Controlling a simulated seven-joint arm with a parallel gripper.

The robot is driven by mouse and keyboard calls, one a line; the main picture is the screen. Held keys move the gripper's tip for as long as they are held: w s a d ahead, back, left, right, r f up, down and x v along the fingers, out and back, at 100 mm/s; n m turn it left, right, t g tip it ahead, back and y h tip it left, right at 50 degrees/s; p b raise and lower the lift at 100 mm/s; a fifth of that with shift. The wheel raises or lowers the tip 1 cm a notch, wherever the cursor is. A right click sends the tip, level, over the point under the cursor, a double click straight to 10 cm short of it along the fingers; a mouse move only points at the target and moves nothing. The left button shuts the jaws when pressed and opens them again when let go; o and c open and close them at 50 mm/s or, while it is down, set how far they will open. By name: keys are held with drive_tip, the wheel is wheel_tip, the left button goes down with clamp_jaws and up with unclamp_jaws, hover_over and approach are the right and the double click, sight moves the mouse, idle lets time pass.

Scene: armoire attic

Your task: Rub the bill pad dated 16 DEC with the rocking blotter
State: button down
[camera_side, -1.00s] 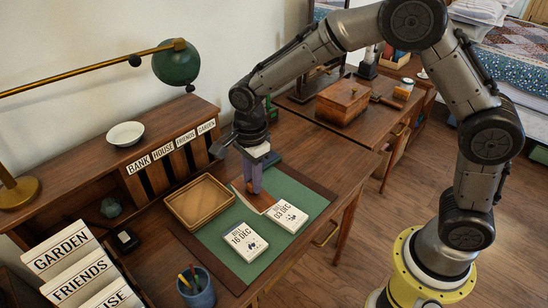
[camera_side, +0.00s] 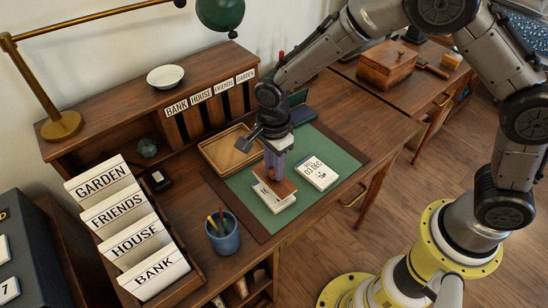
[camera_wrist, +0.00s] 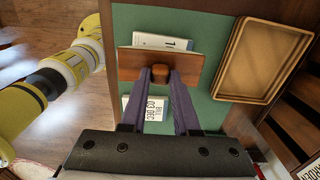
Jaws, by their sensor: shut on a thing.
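My gripper (camera_side: 275,168) is shut on the rocking blotter (camera_side: 283,186), a brown wooden block with a knob. In the wrist view, the fingers hold the blotter (camera_wrist: 190,65) by its knob. The blotter covers much of a white bill pad (camera_side: 270,204) on the green desk mat; its date is mostly hidden, and a "1" shows on the pad in the wrist view (camera_wrist: 150,40). I cannot tell whether the blotter touches the pad. The bill pad dated 03 DEC (camera_side: 318,174) lies uncovered to the right.
An empty wooden tray (camera_side: 215,160) lies at the mat's back left. A blue pencil cup (camera_side: 224,238) stands left of the mat. Labelled card files (camera_side: 135,225) stand at the left. The green mat (camera_side: 335,150) is bare around the 03 DEC pad.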

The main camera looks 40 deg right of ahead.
sight(284, 188)
wheel_tip(284, 188, down, 3)
drive_tip(key=shift+r, duration=0.1)
drive_tip(key=shift+s+a, duration=0.15)
drive_tip(key=shift+s, duration=1.8)
drive_tip(key=shift+w, duration=2.05)
drive_tip(key=shift+s+r, duration=0.1)
drive_tip(key=shift+r, duration=3.9)
